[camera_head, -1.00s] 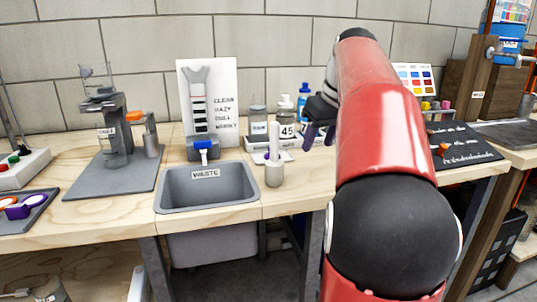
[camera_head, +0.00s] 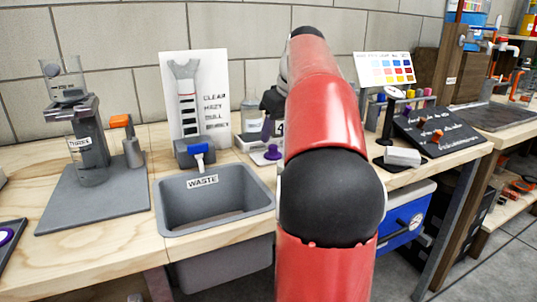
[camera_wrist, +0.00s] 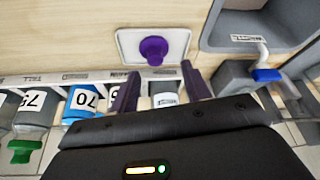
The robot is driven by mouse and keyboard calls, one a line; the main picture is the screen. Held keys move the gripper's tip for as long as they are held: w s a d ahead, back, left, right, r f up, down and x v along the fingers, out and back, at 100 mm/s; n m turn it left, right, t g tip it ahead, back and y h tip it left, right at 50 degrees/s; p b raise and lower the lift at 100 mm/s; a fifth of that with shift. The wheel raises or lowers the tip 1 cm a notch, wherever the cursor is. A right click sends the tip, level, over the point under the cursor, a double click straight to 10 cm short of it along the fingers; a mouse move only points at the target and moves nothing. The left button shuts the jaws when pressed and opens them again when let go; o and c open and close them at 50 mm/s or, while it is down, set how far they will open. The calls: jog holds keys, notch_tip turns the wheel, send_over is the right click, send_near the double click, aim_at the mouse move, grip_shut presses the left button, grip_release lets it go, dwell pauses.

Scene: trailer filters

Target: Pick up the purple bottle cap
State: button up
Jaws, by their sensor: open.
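A purple cap (camera_wrist: 153,50) with a round knob sits on a white square plate (camera_wrist: 130,38) in the wrist view. In the head view the purple cap (camera_head: 272,153) and its white plate (camera_head: 258,158) show between the waste bin and my red arm. My gripper (camera_wrist: 160,84) is open and empty, its two dark purple fingers spread below the cap in the wrist picture and apart from it. In the head view my gripper (camera_head: 270,120) is above and near the cap, partly hidden by my arm.
The grey waste bin (camera_head: 215,210) is set into the bench left of the cap. Labelled bottles, including a blue one (camera_wrist: 83,98), stand along a rack near my fingers. A purple-and-white round piece (camera_head: 6,236) lies in a tray at far left.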

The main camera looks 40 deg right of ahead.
aim_at(274, 146)
jog(key=x, duration=0.5)
jog(key=shift+s+d+b, duration=0.1)
jog(key=shift+d+b, duration=0.25)
grip_shut()
